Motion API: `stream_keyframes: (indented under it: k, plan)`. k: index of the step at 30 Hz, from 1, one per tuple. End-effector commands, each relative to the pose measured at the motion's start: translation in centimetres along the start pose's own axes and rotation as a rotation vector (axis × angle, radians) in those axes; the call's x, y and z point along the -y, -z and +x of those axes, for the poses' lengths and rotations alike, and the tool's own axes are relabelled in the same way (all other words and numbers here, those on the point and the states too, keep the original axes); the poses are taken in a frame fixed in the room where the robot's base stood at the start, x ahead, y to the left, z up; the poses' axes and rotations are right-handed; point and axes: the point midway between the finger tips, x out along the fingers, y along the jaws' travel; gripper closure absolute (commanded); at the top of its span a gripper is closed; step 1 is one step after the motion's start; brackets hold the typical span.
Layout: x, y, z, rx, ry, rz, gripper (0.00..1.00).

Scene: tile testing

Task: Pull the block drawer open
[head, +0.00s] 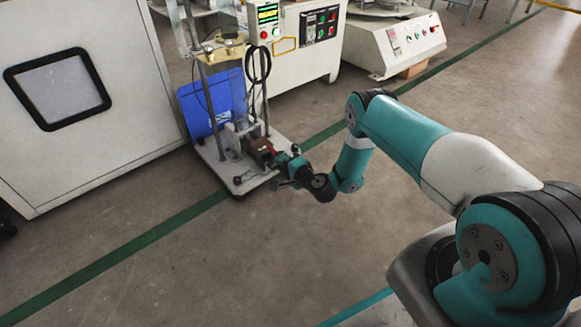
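A reddish-brown block (260,147) sits low on the front of a small testing stand, at the middle left of the head view. It appears to be the block drawer, but it is small in the picture and I cannot tell how far out it is. My gripper (276,160) is right at its front side, close to or touching it. The fingers are too small and partly hidden, so I cannot tell whether they are open or shut on it.
The stand has a pale base plate (231,178) with upright posts and a blue panel (208,105). A large white cabinet (85,140) stands to its left. Machines with controls (300,40) stand behind. The floor (190,265) in front is clear.

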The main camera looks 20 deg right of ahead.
Motion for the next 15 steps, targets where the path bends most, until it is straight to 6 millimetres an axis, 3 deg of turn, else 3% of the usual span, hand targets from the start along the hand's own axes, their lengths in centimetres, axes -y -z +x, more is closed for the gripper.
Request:
stream_keyframes:
  k: [5,10,15]
  plan:
    - [0.3,0.1,-2.1,-0.002,-0.006,0.005,0.81]
    - [0.7,0.1,-6.2,-0.005,-0.008,0.009,0.81]
    - [0.8,0.1,-8.0,-0.003,-0.003,0.003,0.81]
